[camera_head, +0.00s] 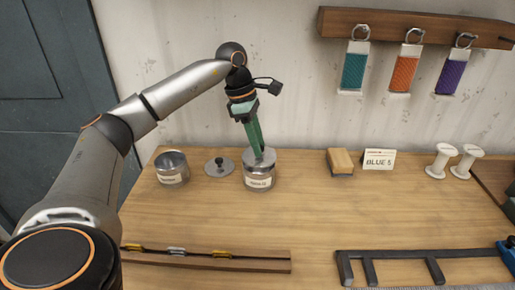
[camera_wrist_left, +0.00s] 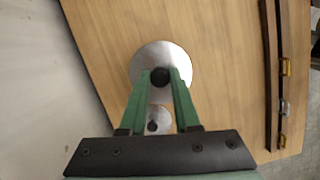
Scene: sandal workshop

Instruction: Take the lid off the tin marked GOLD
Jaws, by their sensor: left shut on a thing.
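Two small metal tins with paper labels stand on the bench; the print is too small for me to read surely, so I cannot tell which is marked GOLD. The left tin (camera_head: 172,170) is open. A loose round lid (camera_head: 219,168) with a dark knob lies between the tins, also seen in the left wrist view (camera_wrist_left: 158,128). My left gripper (camera_head: 260,154), with green fingers pointing down, is shut on the knob of the right tin's lid (camera_wrist_left: 148,55). That lid appears to sit on the right tin (camera_head: 259,184).
A wooden rail with clips (camera_head: 205,261) lies at the front left, a dark rack (camera_head: 425,254) at front right. A wooden block (camera_head: 340,162), a BLUE 5 card (camera_head: 379,160) and two white spools (camera_head: 441,160) stand right. The bench middle is clear.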

